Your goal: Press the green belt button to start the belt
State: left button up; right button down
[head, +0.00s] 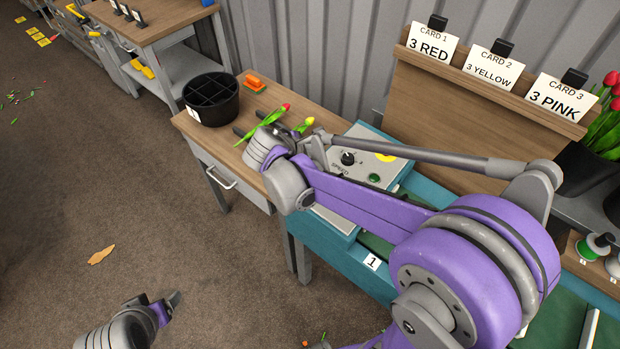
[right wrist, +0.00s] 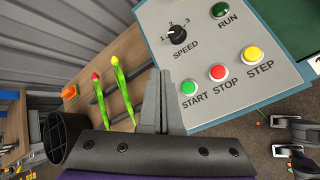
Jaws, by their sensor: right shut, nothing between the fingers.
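The control panel (right wrist: 215,50) fills the upper right of the right wrist view. Its green START button (right wrist: 188,88) sits at the near edge beside the red STOP button (right wrist: 217,72) and yellow STEP button (right wrist: 253,54). The panel (head: 395,172) is partly covered by my right arm in the head view, where START is hidden. My right gripper (right wrist: 163,82) is shut and empty, its tips just left of START in the wrist view; contact cannot be told. My left gripper (head: 172,303) is low at the left, away from the panel; its jaw opening is unclear.
Tulips (head: 262,127) lie on the wooden table (head: 318,120) left of the panel, near a black divided bucket (head: 211,101) and an orange object (head: 255,84). The teal belt frame (head: 345,258) runs to the right. Order cards (head: 433,43) stand behind. Open floor is at left.

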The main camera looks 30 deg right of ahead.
jog(key=shift+f, duration=0.1)
notch_tip(320, 180, down, 8)
jog(key=b, duration=0.4)
jog(key=shift+s+f+b, duration=0.1)
jog(key=shift+f+b, duration=0.05)
jog(key=shift+b, duration=0.15)
jog(key=shift+f, duration=0.2)
pick_arm(q)
notch_tip(320, 180, down, 7)
jog(key=s, duration=0.2)
jog(key=shift+s+g, duration=0.3)
jog(key=shift+r, duration=0.1)
pick_arm(e)
jog(key=shift+f, duration=0.1)
dwell(0.8)
pick_arm(q)
jog(key=shift+s+f+b, duration=0.1)
jog(key=shift+f+b, duration=0.3)
jog(key=shift+b, duration=0.1)
pick_arm(e)
jog(key=shift+f, duration=0.3)
